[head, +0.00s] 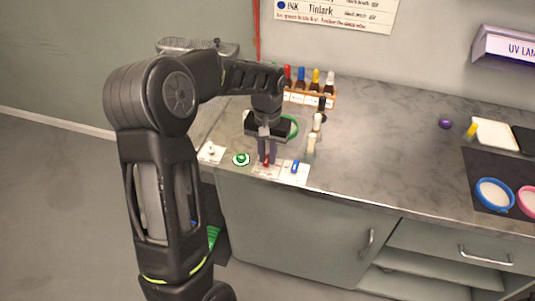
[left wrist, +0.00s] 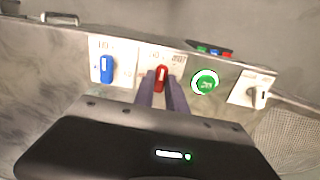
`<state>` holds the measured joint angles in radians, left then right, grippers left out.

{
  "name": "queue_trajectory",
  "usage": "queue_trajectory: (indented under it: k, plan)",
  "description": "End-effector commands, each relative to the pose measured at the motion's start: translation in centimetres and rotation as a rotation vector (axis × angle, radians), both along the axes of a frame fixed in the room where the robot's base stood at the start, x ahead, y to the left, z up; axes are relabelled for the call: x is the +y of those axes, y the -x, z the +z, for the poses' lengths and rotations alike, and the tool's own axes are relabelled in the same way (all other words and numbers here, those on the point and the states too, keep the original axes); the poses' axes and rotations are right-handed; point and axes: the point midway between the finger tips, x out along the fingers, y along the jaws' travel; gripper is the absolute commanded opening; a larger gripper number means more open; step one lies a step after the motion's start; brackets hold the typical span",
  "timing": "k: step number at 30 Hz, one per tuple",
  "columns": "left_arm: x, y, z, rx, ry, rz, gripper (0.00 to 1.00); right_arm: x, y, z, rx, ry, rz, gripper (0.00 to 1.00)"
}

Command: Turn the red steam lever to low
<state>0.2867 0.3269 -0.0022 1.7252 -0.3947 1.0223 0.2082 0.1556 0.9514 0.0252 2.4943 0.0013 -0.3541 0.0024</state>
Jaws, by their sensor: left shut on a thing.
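The red lever (left wrist: 161,78) stands on a white marked plate (left wrist: 178,58) near the counter's front edge. In the left wrist view it sits between the two fingers of my left gripper (left wrist: 161,90), which is shut on it. The lever looks roughly upright in that view. The plate's lettering is too small to read. In the head view the left gripper (head: 266,161) reaches down from above onto the lever, of which only a little red (head: 266,163) shows. My right gripper is not in view.
A blue lever (head: 295,167) on its own plate is beside the red one. A green button (head: 241,159) and a plate with a white switch (head: 211,151) are on the other side. Behind stand ink bottles (head: 301,80) in a rack. The counter's middle (head: 390,150) is clear.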

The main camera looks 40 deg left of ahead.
Motion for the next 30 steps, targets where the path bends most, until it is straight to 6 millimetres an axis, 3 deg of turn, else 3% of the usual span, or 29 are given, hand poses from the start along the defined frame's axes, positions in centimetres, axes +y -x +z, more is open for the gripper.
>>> queue_trajectory:
  k: [30]
  plan:
    - [0.01,-0.04,0.06,-0.001,0.0,-0.686,0.0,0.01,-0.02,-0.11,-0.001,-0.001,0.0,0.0]
